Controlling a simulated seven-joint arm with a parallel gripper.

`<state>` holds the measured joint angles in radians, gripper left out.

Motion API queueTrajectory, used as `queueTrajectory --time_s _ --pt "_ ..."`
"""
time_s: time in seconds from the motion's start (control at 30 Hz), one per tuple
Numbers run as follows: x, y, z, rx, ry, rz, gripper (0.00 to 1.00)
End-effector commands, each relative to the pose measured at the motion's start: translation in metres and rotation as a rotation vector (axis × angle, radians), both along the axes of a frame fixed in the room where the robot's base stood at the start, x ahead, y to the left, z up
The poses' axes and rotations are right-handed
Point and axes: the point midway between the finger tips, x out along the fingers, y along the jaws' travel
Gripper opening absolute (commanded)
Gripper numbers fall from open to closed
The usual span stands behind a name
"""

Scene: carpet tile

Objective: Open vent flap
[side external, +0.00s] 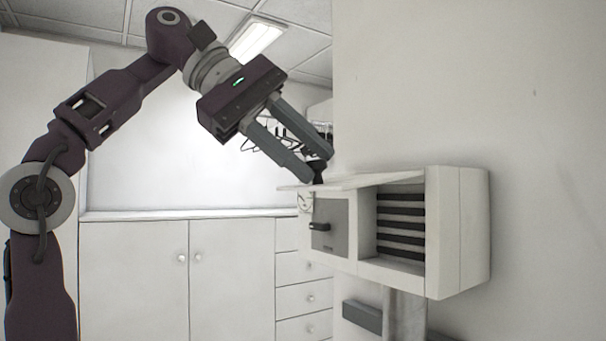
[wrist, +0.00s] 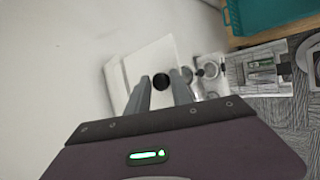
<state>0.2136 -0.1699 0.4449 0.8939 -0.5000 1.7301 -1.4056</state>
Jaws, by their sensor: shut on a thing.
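A white vent box (side external: 458,235) with dark slats (side external: 400,225) in an open bay is by the wall in the side external view. Its thin white flap (side external: 365,181) lies along the top, tilted slightly, with its left edge overhanging the box. The flap also shows as a pale panel in the wrist view (wrist: 150,58). A black knob (wrist: 161,81) stands on the flap. My gripper (side external: 318,167) reaches down from the upper left and is shut on this knob, one finger on each side. The fingers partly hide the knob in the side external view.
A grey panel with a dark handle (side external: 320,227) is on the box front. White cabinets (side external: 135,275) and drawers stand behind. A teal bin (wrist: 270,12) and patterned carpet (wrist: 265,125) show at right in the wrist view. The wall is close beside the box.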

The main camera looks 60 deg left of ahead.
Motion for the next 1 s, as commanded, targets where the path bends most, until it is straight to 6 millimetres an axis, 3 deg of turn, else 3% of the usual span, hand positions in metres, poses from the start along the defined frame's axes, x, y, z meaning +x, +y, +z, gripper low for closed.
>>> queueTrajectory --time_s 0.03,0.33,0.9,0.93,1.0 --pt "0.013 0.004 0.005 0.005 -0.021 0.023 0.00" --pt "0.016 0.004 0.017 0.007 -0.019 0.024 0.00" --pt "0.017 0.004 0.019 0.007 -0.013 0.022 0.00" --pt "0.017 0.004 0.019 0.007 -0.013 0.022 0.33" --pt "0.017 0.004 0.019 0.006 -0.012 0.022 0.46"
